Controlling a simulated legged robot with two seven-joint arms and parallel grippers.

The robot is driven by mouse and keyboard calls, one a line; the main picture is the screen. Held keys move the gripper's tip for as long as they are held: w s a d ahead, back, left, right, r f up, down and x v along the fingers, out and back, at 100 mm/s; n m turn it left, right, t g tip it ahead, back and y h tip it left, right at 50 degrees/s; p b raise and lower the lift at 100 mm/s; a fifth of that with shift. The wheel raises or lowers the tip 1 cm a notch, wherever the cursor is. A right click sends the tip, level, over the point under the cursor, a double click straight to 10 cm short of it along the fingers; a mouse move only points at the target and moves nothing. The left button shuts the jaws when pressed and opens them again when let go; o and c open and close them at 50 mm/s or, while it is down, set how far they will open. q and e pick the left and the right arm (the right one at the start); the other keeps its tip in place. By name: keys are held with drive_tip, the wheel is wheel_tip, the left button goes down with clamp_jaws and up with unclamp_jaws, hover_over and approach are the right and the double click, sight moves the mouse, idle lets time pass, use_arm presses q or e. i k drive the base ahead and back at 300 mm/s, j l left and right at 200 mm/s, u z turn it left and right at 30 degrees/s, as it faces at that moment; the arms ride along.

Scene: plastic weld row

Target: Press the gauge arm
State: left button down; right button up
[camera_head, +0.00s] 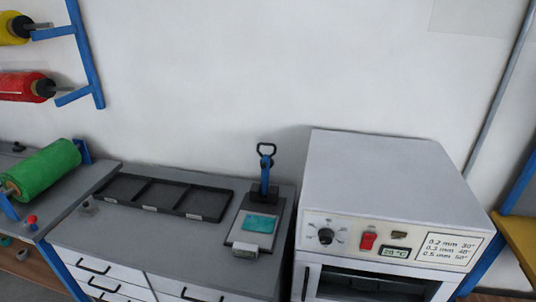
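The gauge (257,223) stands on the grey top of the drawer cabinet, just left of the white oven. It has a dark base plate with a small teal piece (260,223) on it and a light grey block at its front edge. Neither of my grippers is in view.
A black three-part tray (163,196) lies left of the gauge. The white oven (384,178) stands close on the right, with a dial, red switch and display. A green roll (45,170) is at far left. Bare cabinet top (170,240) lies in front of the tray.

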sight(267, 162)
drive_tip(key=i+l, duration=0.2)
drive_tip(key=l, duration=0.2)
drive_tip(key=i+l, duration=0.2)
drive_tip(key=l, duration=0.2)
drive_tip(key=u, duration=0.8)
